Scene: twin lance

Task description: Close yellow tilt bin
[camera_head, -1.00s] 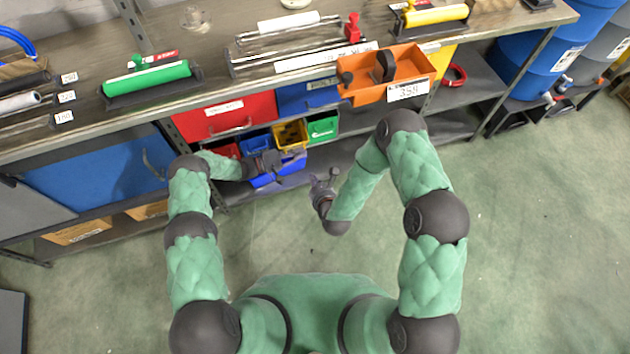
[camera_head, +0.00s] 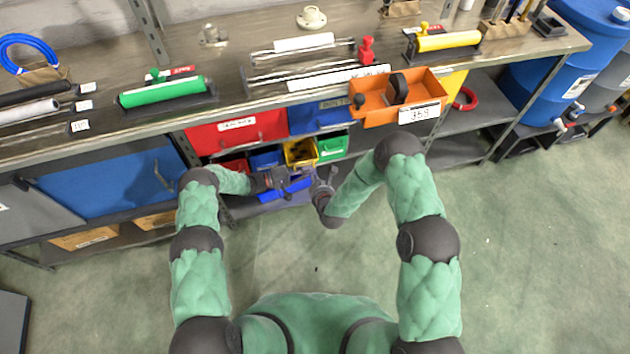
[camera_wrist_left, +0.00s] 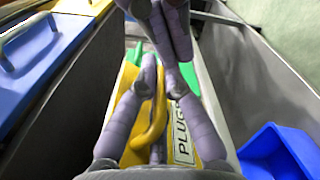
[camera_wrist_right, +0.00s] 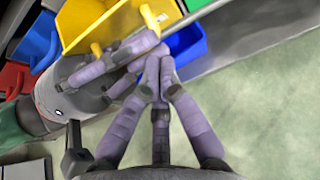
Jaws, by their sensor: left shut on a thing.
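The yellow tilt bin (camera_head: 300,152) sits in the row of small bins under the bench top, tipped outward with its top open and dark contents visible. In the left wrist view its yellow handle (camera_wrist_left: 152,122) and PLUGS label (camera_wrist_left: 184,135) show. My left gripper (camera_wrist_left: 160,82) is shut on that handle; it also shows in the head view (camera_head: 300,178). My right gripper (camera_wrist_right: 158,62) looks shut and empty, just right of and close to the left one. In the right wrist view the yellow bin (camera_wrist_right: 85,22) lies beyond the left gripper's fingers, which partly hide it.
Blue (camera_head: 266,159) and green (camera_head: 333,147) bins flank the yellow one; a red bin (camera_head: 234,165) is farther left. A lower blue bin (camera_head: 285,190) sits beneath. An orange tray (camera_head: 437,88) overhangs the bench edge. Floor in front is clear.

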